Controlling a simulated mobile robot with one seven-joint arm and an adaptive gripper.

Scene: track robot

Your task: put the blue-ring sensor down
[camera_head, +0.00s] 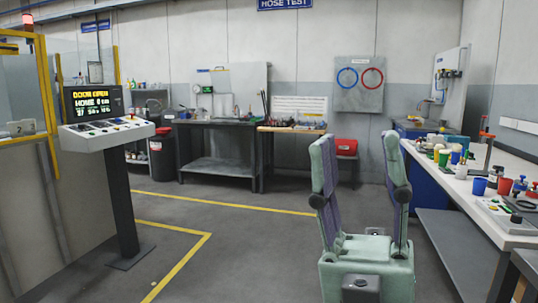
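My gripper (358,138) stands upright in the lower right middle, pale green with purple inner finger faces. Its two fingers are well apart and nothing shows between them. I cannot single out the blue-ring sensor. Several small fittings with blue and red parts, such as one (519,187) near the bench's front, stand on the white bench (507,238) at the right, but they are too small to identify. The gripper is left of this bench, apart from those fittings in the picture. A blue ring and a red ring show on a far wall panel (359,97).
A control pedestal (122,205) with a lit screen reading "DOOR OPEN" stands at the left beside a yellow-framed enclosure (50,100). A dark workbench (215,125) and a wooden-topped table (290,129) line the back wall. The right bench is crowded with cups and jars. Grey floor (240,250) is clear in the middle.

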